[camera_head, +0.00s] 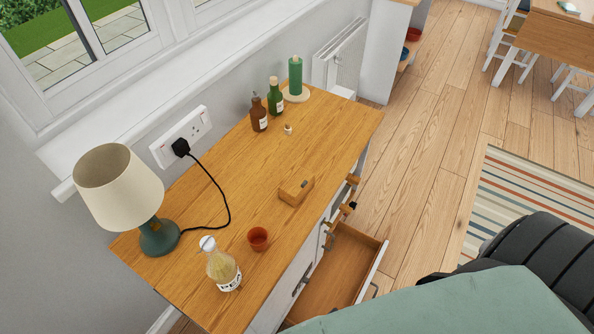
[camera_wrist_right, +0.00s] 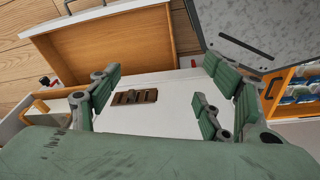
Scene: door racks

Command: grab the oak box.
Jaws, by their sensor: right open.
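The oak box (camera_head: 296,191) is a small, light-brown wooden block-like box with a small dark mark on top. It sits on the wooden sideboard top (camera_head: 325,135), near the front edge above the open drawer, in the head view. My right gripper (camera_wrist_right: 160,85) shows in the right wrist view with its green-padded fingers spread apart and nothing between them. I cannot make out the oak box for certain in that view. The right fingers do not show clearly in the head view. My left gripper is in neither view.
An open, empty-looking drawer (camera_head: 336,268) juts out below the top. On the sideboard stand a lamp (camera_head: 121,187), a pale bottle (camera_head: 222,264), a red cup (camera_head: 257,238), dark bottles (camera_head: 259,112) and a green candle (camera_head: 295,76). A dark brown piece (camera_wrist_right: 134,97) shows beyond the fingers.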

